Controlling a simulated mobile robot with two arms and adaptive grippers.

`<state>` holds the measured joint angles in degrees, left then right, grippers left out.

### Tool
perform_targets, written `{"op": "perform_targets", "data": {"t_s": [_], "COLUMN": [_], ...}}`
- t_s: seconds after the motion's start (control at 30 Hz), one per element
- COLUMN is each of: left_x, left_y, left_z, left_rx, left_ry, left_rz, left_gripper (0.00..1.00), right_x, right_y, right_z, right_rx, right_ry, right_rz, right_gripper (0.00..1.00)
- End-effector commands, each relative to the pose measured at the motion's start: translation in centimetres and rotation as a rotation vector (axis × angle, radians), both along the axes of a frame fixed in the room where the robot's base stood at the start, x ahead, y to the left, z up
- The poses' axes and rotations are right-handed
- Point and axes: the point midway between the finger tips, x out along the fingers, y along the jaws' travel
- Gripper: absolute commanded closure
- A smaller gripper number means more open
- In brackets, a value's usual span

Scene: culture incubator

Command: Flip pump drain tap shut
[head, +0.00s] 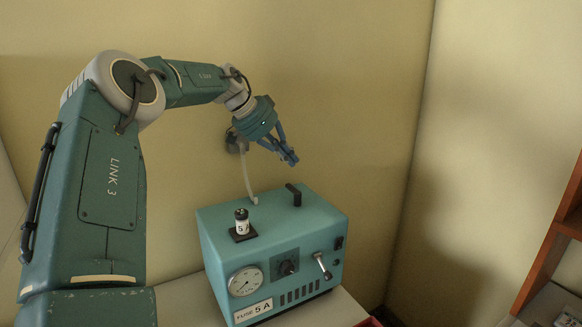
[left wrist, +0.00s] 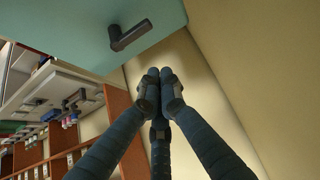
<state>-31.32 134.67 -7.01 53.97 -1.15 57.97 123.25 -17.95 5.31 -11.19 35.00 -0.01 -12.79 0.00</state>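The pump is a teal box (head: 270,230) on a light surface. A silver lever (head: 322,266) sticks out at the right of its front face, pointing down and slightly tilted. A black angled handle (head: 293,194) stands on its top; it also shows in the left wrist view (left wrist: 130,35). I cannot tell for certain which of these is the drain tap. My left gripper (head: 290,158) hangs above the back of the pump, clear of it. In the left wrist view its fingertips (left wrist: 158,78) meet with nothing between them. My right gripper is not in view.
An orange-brown shelf (head: 555,240) stands at right.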

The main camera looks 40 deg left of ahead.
Motion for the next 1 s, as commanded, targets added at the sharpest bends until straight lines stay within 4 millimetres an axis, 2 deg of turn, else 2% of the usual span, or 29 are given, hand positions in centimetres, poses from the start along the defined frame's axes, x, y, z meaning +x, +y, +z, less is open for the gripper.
{"op": "perform_targets", "data": {"t_s": [0.1,0.2,0.37,0.57,0.6,0.8,1.0], "left_x": [1.1,2.3,3.9,5.4,4.8,2.7,1.6], "left_y": [-0.4,-0.7,-1.2,-1.6,-1.3,-0.7,-0.4], "left_z": [-1.5,-3.0,-5.2,-7.1,-6.6,-6.6,-6.8], "left_rx": [-0.002,-0.001,-0.001,0.000,-0.002,-0.001,0.000], "left_ry": [0.005,0.005,0.006,0.003,-0.002,-0.001,-0.001], "left_rz": [0.000,0.000,0.000,0.001,0.003,0.002,0.001], "left_gripper": [1.00,1.00,1.00,1.00,1.00,1.00,1.00], "right_x": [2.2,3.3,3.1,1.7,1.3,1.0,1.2], "right_y": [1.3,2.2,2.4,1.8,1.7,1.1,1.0], "right_z": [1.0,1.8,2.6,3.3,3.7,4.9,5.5], "right_rx": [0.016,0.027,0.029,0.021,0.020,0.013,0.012], "right_ry": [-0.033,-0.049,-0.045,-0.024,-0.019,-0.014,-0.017], "right_rz": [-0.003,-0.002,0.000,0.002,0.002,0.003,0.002], "right_gripper": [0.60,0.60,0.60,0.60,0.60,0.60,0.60]}}
